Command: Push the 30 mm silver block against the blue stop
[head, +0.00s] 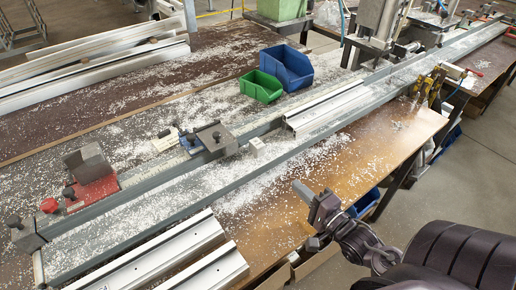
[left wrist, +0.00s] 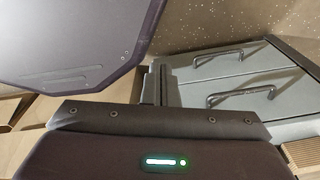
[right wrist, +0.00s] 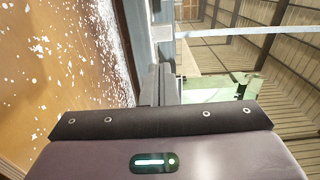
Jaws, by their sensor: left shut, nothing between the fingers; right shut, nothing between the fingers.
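A small silver block (head: 256,147) sits in the long grey channel on the bench, in the middle of the head view. The blue stop (head: 193,143), with a grey plate and dark knobs on it, stands to its left. A gap shows between block and stop. My right gripper (head: 302,189) is shut and empty, in front and to the right of the block, apart from it, over the bench's front part. Its fingers also show shut in the right wrist view (right wrist: 158,84). My left gripper (left wrist: 160,84) is shut and empty, seen only in the left wrist view.
A red-based stop (head: 92,192) is farther left along the channel. Silver profiles (head: 325,108) lie right of the block, others (head: 160,255) at the front. Green (head: 261,87) and blue (head: 287,67) bins stand behind. White chips cover the bench.

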